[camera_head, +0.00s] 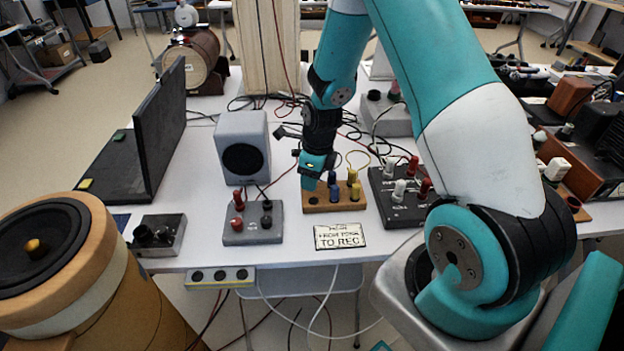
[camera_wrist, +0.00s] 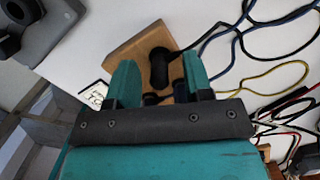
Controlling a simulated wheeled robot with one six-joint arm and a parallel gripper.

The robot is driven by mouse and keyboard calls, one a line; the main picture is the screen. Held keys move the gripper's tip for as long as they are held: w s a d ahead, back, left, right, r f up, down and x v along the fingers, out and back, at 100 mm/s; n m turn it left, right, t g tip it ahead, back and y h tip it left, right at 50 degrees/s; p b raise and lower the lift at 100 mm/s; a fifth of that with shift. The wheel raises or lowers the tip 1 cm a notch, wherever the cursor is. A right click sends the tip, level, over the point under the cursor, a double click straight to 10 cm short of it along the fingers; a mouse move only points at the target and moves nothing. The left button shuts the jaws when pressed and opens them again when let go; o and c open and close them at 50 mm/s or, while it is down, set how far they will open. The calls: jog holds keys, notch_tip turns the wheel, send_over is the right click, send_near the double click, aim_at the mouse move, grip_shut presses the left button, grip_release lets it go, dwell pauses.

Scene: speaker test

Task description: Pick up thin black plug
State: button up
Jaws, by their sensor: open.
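My gripper (camera_head: 311,184) points down over the left end of a wooden block (camera_head: 345,203) on the white table. In the wrist view my gripper (camera_wrist: 159,64) is open, its two teal fingers apart. A dark, thin upright plug (camera_wrist: 160,68) stands on the wooden block (camera_wrist: 130,50) between or just beyond the fingertips; I cannot tell if they touch it. Another dark piece lies lower between the fingers, partly hidden. In the head view the plug is hidden behind my gripper.
A grey box (camera_head: 238,238) with red and black plugs is to the left. A black box (camera_head: 402,211) with white and red plugs is to the right. A speaker (camera_head: 243,146) stands behind left. Loose cables (camera_wrist: 245,30) cross the table. A sign (camera_head: 340,237) lies in front.

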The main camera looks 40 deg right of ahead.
jog(key=shift+f, duration=0.35)
grip_shut()
notch_tip(320, 180, up, 20)
jog(key=shift+p, duration=0.45)
jog(key=shift+r, duration=0.1)
notch_tip(320, 180, up, 4)
jog(key=p, duration=0.4)
dwell(0.5)
